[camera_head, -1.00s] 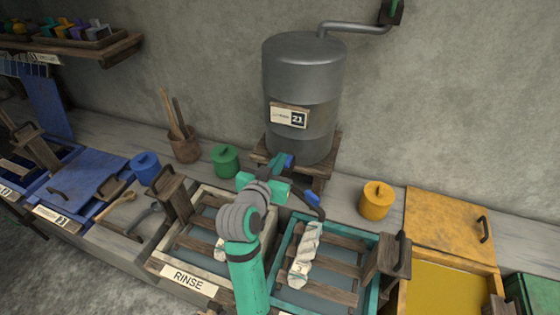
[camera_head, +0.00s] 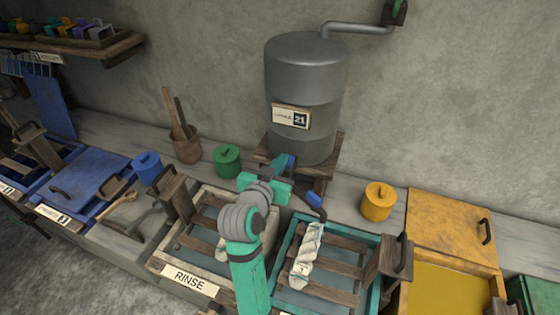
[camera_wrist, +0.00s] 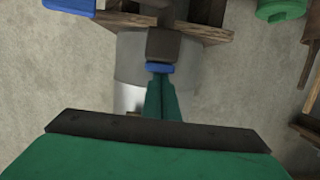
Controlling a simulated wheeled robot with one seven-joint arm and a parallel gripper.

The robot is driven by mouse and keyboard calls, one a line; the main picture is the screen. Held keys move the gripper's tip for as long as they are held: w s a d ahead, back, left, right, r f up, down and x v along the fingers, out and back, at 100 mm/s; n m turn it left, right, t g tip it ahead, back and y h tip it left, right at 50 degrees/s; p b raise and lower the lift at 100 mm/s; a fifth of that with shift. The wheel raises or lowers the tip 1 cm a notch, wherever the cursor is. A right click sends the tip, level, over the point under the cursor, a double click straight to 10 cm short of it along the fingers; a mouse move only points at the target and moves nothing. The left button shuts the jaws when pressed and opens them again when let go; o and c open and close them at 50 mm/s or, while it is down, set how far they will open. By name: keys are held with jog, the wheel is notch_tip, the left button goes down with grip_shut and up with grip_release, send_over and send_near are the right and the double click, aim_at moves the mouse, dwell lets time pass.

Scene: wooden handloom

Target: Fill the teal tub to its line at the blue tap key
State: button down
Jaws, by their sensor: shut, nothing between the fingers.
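The teal tub (camera_head: 347,228) stands at the lower right of centre in the head view. It holds grey-blue liquid under wooden slats, with a pale twisted hank (camera_head: 306,256) on top; I cannot make out a fill line. I cannot tell which is the key. My gripper (camera_wrist: 160,82) is shut and empty, its tips close to a blue collar (camera_wrist: 160,67); contact is unclear.
The pale RINSE tub (camera_head: 235,198) is left of the teal tub. A yellow tub (camera_head: 497,280) with a yellow lid is on the right. A green pot (camera_head: 227,161), a yellow pot (camera_head: 377,202) and a wooden cup of sticks (camera_head: 187,148) stand on the back ledge.

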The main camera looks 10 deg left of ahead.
jog(key=shift+f, duration=0.8)
jog(key=shift+r, duration=0.1)
notch_tip(320, 180, up, 6)
jog(key=f, duration=0.1)
jog(key=v, duration=1)
jog(key=shift+r, duration=0.25)
